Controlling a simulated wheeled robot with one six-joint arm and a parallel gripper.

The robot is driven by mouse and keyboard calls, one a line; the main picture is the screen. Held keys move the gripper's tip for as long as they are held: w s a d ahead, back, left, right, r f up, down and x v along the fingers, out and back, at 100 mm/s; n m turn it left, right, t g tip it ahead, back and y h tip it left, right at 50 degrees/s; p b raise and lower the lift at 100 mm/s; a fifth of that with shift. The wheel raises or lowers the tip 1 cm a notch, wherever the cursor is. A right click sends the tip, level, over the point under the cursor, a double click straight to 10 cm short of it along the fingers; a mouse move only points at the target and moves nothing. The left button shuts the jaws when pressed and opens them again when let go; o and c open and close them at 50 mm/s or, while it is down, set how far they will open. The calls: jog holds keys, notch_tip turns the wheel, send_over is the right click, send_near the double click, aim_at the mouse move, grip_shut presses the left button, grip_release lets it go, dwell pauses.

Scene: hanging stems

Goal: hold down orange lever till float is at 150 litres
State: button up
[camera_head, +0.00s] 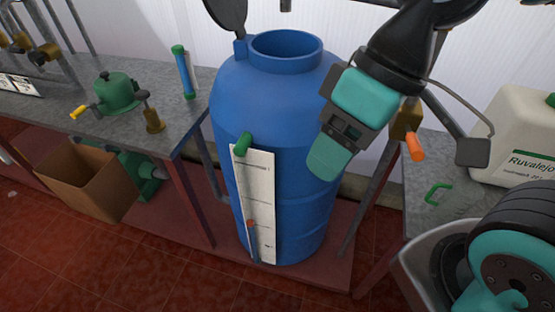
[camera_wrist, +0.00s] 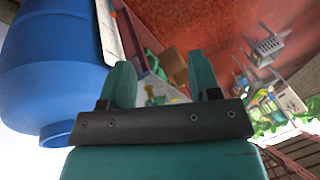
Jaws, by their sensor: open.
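The orange lever (camera_head: 415,148) sticks out from a brass valve (camera_head: 405,119) to the right of the blue tank (camera_head: 285,110). A white scale strip (camera_head: 258,190) runs down the tank's front, with a small red float marker (camera_head: 250,223) low on it; its figures are too small to read. My gripper (camera_head: 327,160) is in front of the tank's upper right side, left of the lever and apart from it. In the wrist view its two teal fingers (camera_wrist: 161,78) are spread with nothing between them, and the tank (camera_wrist: 50,65) fills the left. The lever is not visible there.
A white canister (camera_head: 515,130) and a green handle (camera_head: 438,191) are on the right bench. The left bench holds a green pump-like device (camera_head: 115,93) and a blue tube with green ends (camera_head: 184,72). A cardboard box (camera_head: 95,180) is below it. Red floor tiles are clear in front.

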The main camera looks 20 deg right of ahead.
dwell(0.4)
grip_shut()
